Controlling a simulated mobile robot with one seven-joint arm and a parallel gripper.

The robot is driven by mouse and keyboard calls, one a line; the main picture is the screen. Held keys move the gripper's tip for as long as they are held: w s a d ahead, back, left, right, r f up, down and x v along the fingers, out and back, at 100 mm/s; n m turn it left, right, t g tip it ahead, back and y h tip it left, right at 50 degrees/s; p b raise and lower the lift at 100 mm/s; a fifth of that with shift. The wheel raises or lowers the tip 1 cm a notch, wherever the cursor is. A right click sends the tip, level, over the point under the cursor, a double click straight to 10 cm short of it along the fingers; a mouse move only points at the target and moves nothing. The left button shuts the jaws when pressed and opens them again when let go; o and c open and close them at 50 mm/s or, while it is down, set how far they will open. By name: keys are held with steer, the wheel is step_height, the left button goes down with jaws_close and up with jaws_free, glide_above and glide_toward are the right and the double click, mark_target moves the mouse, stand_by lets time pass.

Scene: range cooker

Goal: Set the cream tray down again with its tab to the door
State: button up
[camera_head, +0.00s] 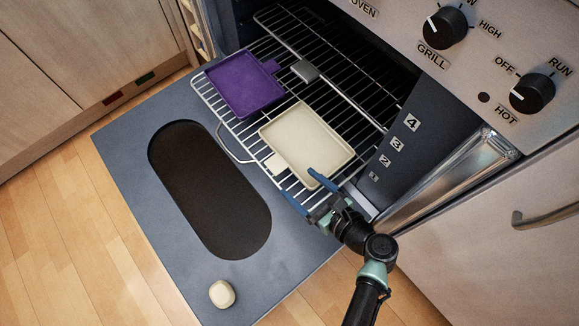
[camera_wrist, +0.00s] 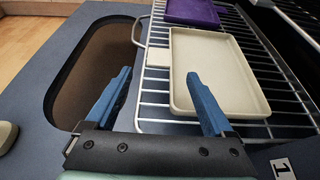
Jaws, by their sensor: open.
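The cream tray (camera_head: 307,143) lies flat on the wire rack, nearer to me than the purple tray. Its tab (camera_head: 275,163) points out toward the open oven door (camera_head: 285,262); in the wrist view the tab (camera_wrist: 158,59) is on the tray's left side. My gripper (camera_head: 310,188) is open and empty at the tray's near end. In the wrist view, one blue finger overlaps the tray's near left corner and the other is left of the tray, over the door. I cannot tell whether a finger touches the tray.
The purple tray (camera_head: 243,86) lies farther along the wire rack (camera_head: 219,107), its tab toward the oven. A small grey block (camera_head: 305,71) is beside it. A cream rounded piece (camera_head: 222,293) sits on the door near the front. Numbered shelf marks line the oven's side wall.

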steer(key=shift+p+v, duration=0.35)
steer(key=shift+v, duration=1.1)
